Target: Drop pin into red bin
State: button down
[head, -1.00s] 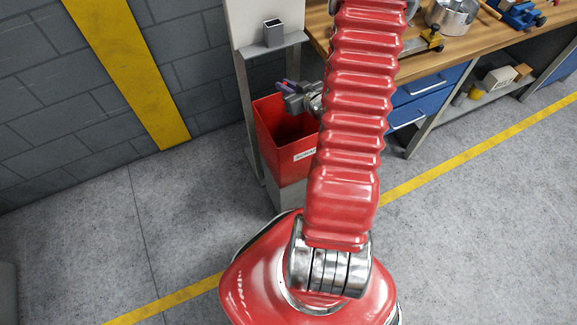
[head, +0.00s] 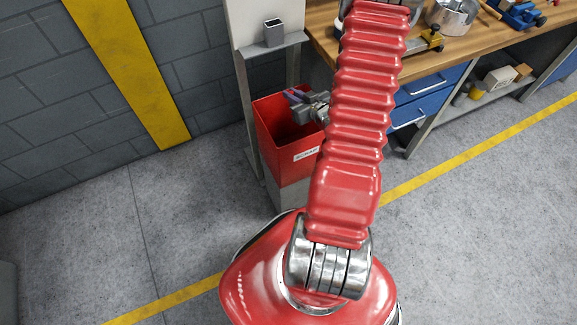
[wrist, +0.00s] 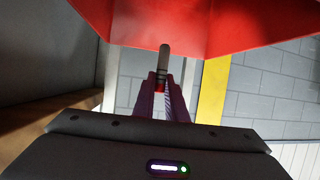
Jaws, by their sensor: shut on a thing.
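The red bin (head: 270,140) stands on a grey block beside the workbench, its open top facing up and a white label on its front. My gripper (head: 291,95) is over the bin's opening, near its far side. In the wrist view, the gripper's purple fingers (wrist: 161,84) are shut on a grey metal pin (wrist: 164,58), which sticks out beyond their tips. Red bin walls (wrist: 225,28) fill the top of the wrist view, with the pin's end in front of them. I cannot make out the pin in the head view.
A grey post with a small shelf (head: 283,43) stands behind the bin, holding a square metal cup (head: 274,33). The wooden workbench (head: 440,60) with blue drawers (head: 418,112) is to the right.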

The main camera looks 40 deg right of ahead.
jog(key=shift+f, duration=1.7)
jog(key=c, duration=1.7)
grip_release()
